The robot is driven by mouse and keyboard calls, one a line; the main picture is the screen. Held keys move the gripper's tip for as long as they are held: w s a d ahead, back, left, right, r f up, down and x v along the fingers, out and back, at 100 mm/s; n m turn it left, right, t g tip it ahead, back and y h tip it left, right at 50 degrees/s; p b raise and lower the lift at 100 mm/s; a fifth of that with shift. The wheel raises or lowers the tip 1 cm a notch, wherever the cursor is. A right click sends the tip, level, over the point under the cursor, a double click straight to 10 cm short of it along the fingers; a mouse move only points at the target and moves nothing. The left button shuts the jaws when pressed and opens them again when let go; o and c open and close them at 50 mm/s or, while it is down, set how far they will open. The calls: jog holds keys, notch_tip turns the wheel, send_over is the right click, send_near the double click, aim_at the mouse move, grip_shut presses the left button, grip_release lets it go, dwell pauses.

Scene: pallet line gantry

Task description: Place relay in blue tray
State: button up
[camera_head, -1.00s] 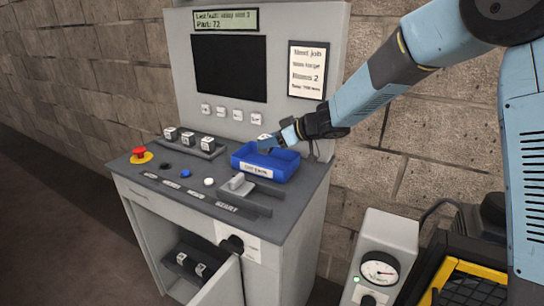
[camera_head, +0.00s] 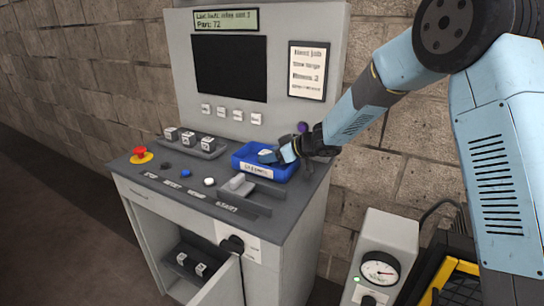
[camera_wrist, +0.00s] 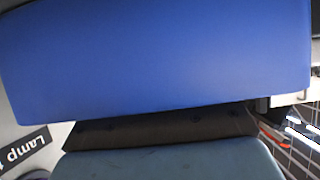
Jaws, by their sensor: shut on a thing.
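The blue tray (camera_head: 284,173) sits on the console's desk, with a white label on its front. My gripper (camera_head: 268,156) is shut at the tray, its fingers low over or inside it. A small white-faced piece (camera_head: 265,152) shows at the fingertips, which I take to be the relay; most of it is hidden. I cannot tell whether it touches the tray floor. In the wrist view a blue surface (camera_wrist: 160,55), apparently the tray, fills the upper part and hides the fingertips. Other dark relays with white tops (camera_head: 188,137) stand in a rack left of the tray.
A red stop button (camera_head: 140,151) and small buttons line the desk's left and front. The screen panel (camera_head: 230,68) rises behind. Below, an open cabinet holds more relays (camera_head: 182,258). A gauge box (camera_head: 378,270) stands right.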

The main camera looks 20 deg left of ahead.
jog(key=shift+f, duration=0.1)
jog(key=o, duration=1)
jog(key=shift+o, duration=0.2)
